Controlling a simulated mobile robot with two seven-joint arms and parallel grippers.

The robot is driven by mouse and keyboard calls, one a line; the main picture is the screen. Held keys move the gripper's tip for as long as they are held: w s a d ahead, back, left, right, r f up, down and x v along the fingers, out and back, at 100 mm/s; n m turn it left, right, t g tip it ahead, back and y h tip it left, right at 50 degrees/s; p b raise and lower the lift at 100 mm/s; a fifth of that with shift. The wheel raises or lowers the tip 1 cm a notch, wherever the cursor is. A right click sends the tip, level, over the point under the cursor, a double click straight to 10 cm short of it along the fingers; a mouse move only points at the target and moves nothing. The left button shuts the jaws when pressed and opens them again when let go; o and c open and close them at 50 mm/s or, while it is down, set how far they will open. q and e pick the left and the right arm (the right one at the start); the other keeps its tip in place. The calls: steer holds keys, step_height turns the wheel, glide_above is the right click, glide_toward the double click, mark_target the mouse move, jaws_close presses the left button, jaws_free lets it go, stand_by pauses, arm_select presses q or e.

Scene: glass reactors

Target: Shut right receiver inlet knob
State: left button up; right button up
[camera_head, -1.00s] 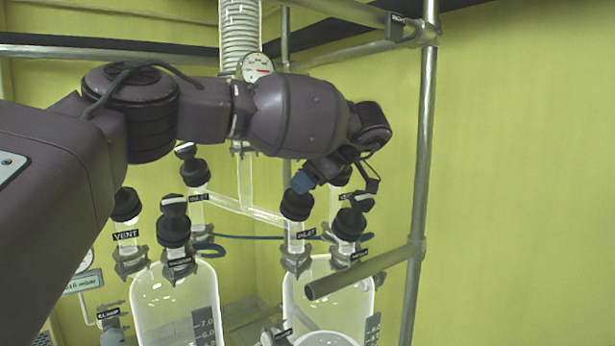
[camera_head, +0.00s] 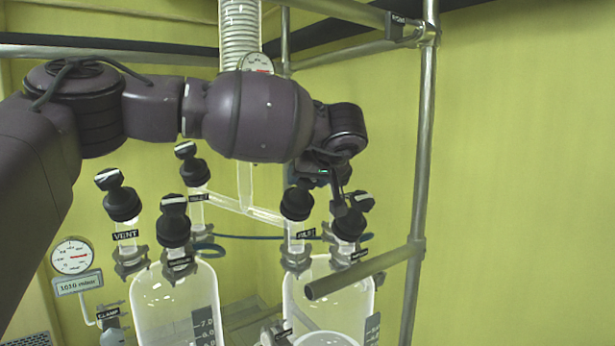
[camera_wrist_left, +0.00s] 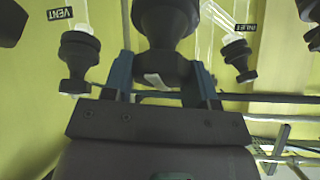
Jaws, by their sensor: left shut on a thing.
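The right receiver (camera_head: 330,295) is the clear glass vessel on the right, with several black knobs on its necks. Its inlet knob (camera_head: 297,206) is at the front left of that group. My left gripper (camera_head: 306,178) is over this knob, its fingers partly hidden by my wrist. In the left wrist view, the gripper's blue fingers (camera_wrist_left: 162,72) sit on either side of the dark knob (camera_wrist_left: 163,35), shut on its handle. The knob stays seated on its neck. My right gripper is not in view.
The right front knob (camera_head: 349,225) stands close beside my gripper. A metal rail (camera_head: 365,272) crosses in front of the right receiver, joined to a vertical post (camera_head: 423,170). The left receiver (camera_head: 178,305) and its VENT knob (camera_head: 122,203) are to the left.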

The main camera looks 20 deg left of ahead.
arm_select(q)
steer(key=m+h, duration=0.1)
steer(key=m, duration=0.3)
steer(key=m+h, duration=0.2)
steer(key=m, duration=0.2)
steer(key=shift+t, duration=0.4)
steer(key=m+h, duration=0.1)
steer(key=m, duration=0.2)
steer(key=m+g+h, duration=0.1)
steer(key=m, duration=0.2)
steer(key=shift+m+h, duration=0.4)
steer(key=o, duration=0.9)
steer(key=shift+s+r, duration=0.1)
steer(key=b+v, duration=0.1)
steer(key=v, duration=0.9)
steer(key=shift+r+b, duration=0.35)
steer(key=shift+d+f, duration=0.1)
